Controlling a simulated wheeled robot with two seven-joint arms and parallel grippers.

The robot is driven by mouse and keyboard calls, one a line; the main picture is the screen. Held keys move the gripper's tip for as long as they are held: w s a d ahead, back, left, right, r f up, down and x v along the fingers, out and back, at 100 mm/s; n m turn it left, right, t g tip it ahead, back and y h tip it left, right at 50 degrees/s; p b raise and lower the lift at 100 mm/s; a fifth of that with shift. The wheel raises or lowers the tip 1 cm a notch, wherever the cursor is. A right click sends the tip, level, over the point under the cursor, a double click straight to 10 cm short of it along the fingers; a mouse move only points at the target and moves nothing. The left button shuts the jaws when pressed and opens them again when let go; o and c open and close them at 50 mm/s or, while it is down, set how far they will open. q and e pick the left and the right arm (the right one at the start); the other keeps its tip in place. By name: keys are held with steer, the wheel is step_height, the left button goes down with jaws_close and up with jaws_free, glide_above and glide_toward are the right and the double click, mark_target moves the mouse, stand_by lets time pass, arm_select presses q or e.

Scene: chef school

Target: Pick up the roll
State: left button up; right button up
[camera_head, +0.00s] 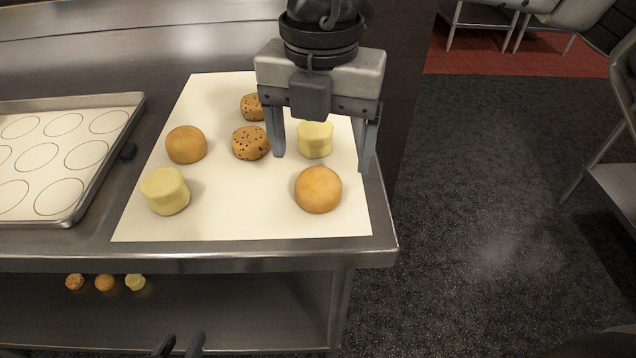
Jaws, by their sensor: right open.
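Several bread pieces lie on a white sheet (230,215); which one is the roll is not clear. Two are smooth, round and golden, one at left (186,144) and one at front right (318,190). Two are pale yellow and cylindrical, one at front left (165,190) and one at right (315,140). Two are speckled brown, one in the middle (250,143) and one behind it (251,107). My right gripper (322,148) is open and points down, with the right pale piece between its fingers in the picture; I see no contact. My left gripper (180,345) shows only two parted dark tips at the bottom edge.
A metal tray (128,108) with ringed outlines stands on the steel counter at left. Small bread pieces (105,283) lie on the lower shelf (220,315). The counter ends just right of the sheet; open dark floor (480,210) lies beyond.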

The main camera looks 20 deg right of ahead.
mark_target(319, 175)
steer(key=shift+w+f, duration=0.15)
steer(key=shift+f, duration=3)
steer(key=shift+c, duration=0.3)
steer(key=c, duration=1)
